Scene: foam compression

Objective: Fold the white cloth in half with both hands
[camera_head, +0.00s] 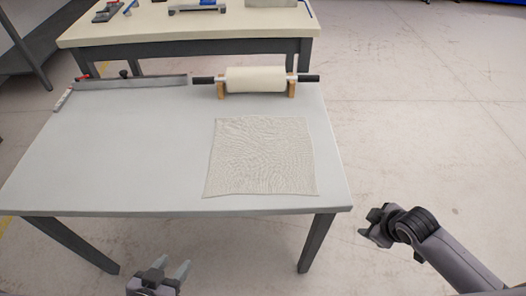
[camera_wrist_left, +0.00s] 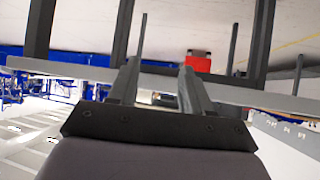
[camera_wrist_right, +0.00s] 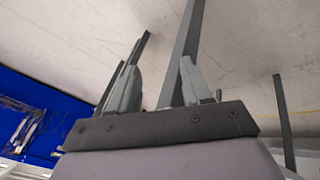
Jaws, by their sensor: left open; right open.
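The white cloth (camera_head: 262,157) lies flat and wrinkled on the right front part of the grey table (camera_head: 110,150), unfolded, with its near edge close to the table's front edge. My left gripper (camera_head: 171,268) is open and empty, in front of the table, below and left of the cloth in the head view. It also shows in the left wrist view (camera_wrist_left: 158,82), with the table's edge behind its fingers. My right gripper (camera_head: 370,224) is off the table's right front corner, apart from the cloth. In the right wrist view (camera_wrist_right: 160,85) it is open and empty.
A rolling pin (camera_head: 255,80) with a cream roll rests on wooden supports at the table's back edge. A long grey bar (camera_head: 135,84) lies at the back left. The table's left half is clear. A second table (camera_head: 190,27) stands behind.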

